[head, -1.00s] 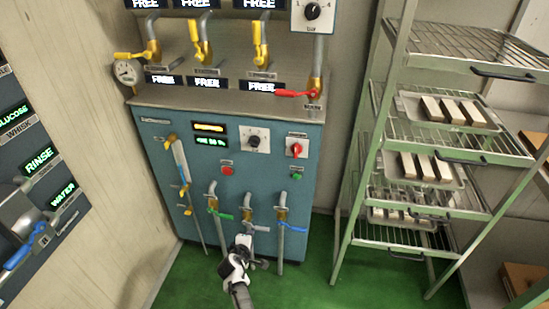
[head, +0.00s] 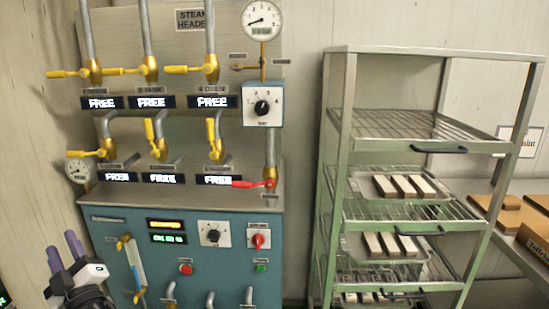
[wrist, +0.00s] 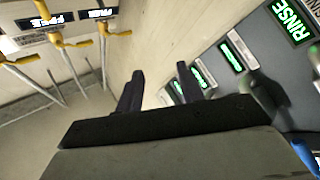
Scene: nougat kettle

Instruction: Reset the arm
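My gripper (head: 63,250) is at the lower left of the head view, raised in front of the left wall and the left edge of the blue steam panel (head: 200,262). Its two dark fingers point up and stand apart. In the wrist view my gripper (wrist: 160,72) also shows its fingers apart, with only wall and panel showing between them. It holds nothing and touches nothing that I can see.
Yellow-handled valves (head: 160,140) and a red lever (head: 254,184) stick out of the panel. A green rack (head: 335,150) with trays of bars stands to the right. In the wrist view a panel with a RINSE display (wrist: 290,20) is close at the right.

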